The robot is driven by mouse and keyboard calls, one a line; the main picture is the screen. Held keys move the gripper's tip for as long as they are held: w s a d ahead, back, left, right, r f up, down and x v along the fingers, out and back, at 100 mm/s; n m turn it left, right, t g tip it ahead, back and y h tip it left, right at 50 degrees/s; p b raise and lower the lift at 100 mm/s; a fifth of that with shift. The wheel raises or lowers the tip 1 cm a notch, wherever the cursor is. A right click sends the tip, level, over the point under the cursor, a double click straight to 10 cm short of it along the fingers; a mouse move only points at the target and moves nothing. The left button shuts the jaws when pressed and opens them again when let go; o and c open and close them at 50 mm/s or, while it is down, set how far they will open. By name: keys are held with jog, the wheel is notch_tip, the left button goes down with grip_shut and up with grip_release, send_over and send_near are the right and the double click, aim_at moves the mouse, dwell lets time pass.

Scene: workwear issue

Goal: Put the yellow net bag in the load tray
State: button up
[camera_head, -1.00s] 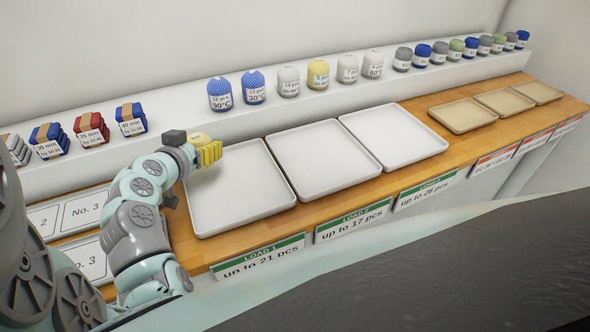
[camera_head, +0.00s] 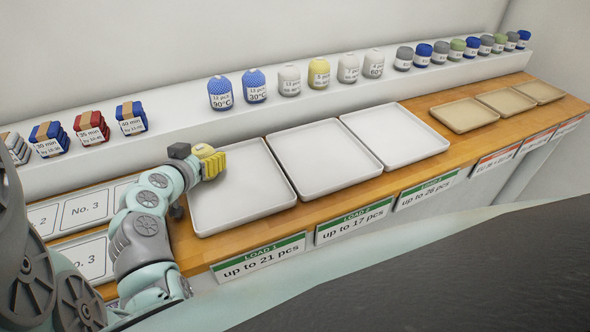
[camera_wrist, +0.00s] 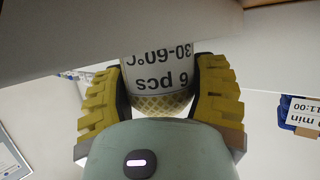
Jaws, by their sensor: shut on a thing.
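A yellow net bag (camera_wrist: 163,104) with a white label reading "6 pcs 30-60°C" sits between the two ridged yellow fingers of my gripper (camera_head: 212,162) in the wrist view. In the head view only a small pale yellow part of the bag (camera_head: 204,150) shows; the fingers hide the rest. My gripper is shut on it, over the upper left corner of the white tray with the LOAD 1 sign (camera_head: 245,200). That tray looks empty. I cannot tell the exact height of the bag above it.
The LOAD 2 tray (camera_head: 325,165) and LOAD 3 tray (camera_head: 395,140) stand empty to the right. Smaller tan trays (camera_head: 465,115) lie farther right. The white shelf behind holds several net bags, including another yellow one (camera_head: 318,74), and folded stacks (camera_head: 131,118) at left.

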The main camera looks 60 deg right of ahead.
jog(key=shift+s+a+f+b, duration=0.1)
jog(key=shift+a+f+b, duration=0.1)
jog(key=shift+f, duration=0.4)
jog(key=shift+s+a+f+b, duration=0.1)
jog(key=shift+f+b, duration=0.05)
jog(key=shift+f, duration=0.4)
jog(key=o, duration=0.7)
jog(key=shift+f, duration=0.1)
jog(key=o, duration=0.5)
jog(key=shift+a+f+y, duration=0.15)
jog(key=shift+f+y, duration=0.15)
jog(key=shift+f, duration=0.1)
jog(key=shift+r, duration=0.1)
jog(key=shift+d+r+p, duration=0.2)
jog(key=shift+r+p, duration=0.45)
jog(key=shift+r, duration=0.1)
jog(key=b+v, duration=0.1)
jog(key=v, duration=0.4)
jog(key=r+b+v, duration=0.1)
jog(key=v, duration=0.5)
jog(key=shift+w+d, duration=0.1)
jog(key=shift+w, duration=0.1)
jog(key=shift+s+a+r, duration=0.3)
jog(key=shift+a, duration=0.1)
